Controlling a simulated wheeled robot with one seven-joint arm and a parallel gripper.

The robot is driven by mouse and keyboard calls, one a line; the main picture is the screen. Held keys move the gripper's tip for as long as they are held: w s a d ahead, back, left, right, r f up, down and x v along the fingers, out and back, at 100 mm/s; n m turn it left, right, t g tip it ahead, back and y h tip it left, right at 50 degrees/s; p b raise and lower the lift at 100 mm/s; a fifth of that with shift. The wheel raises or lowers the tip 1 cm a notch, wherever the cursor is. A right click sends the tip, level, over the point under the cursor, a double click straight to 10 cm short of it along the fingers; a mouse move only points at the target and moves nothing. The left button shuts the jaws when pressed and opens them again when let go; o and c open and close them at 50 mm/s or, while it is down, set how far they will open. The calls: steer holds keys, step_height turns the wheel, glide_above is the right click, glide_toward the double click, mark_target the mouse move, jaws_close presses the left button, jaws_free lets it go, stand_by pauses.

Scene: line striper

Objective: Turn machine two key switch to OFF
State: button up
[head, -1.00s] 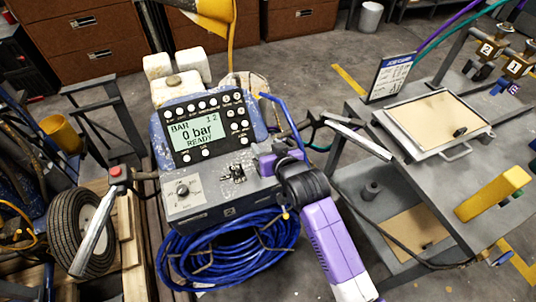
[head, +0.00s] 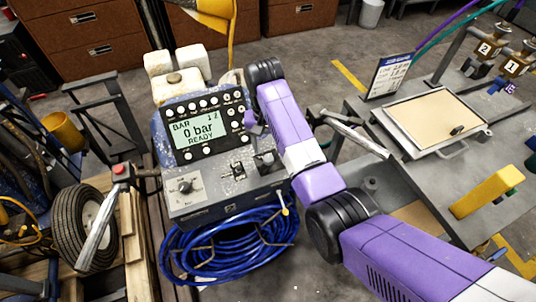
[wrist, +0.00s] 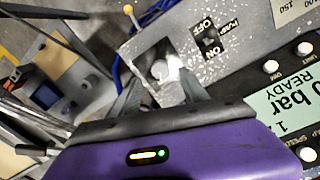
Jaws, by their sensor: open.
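Machine two's grey control panel (head: 215,197) carries a display reading "0 bar READY". In the wrist view, a pale metal fitting (wrist: 160,69), apparently the key switch, sits on the panel between my fingers. Its key position cannot be made out. A black rocker switch (wrist: 211,46) marked PUMP, OFF and ON is beside it; it also shows in the head view (head: 238,168). My gripper (wrist: 162,88) is open, its fingers on either side of the fitting; contact cannot be told. In the head view my gripper (head: 265,160) is over the panel's right part, hiding the fitting.
A dial (head: 185,187) is on the panel's left. A coiled blue hose (head: 225,250) hangs in front, and a yellow-tipped lever (head: 284,211) is at the right corner. A grey bench with a tray (head: 385,115) stands to the right.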

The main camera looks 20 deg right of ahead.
mark_target(268, 158)
steer(key=shift+f, duration=2.6)
jaws_close()
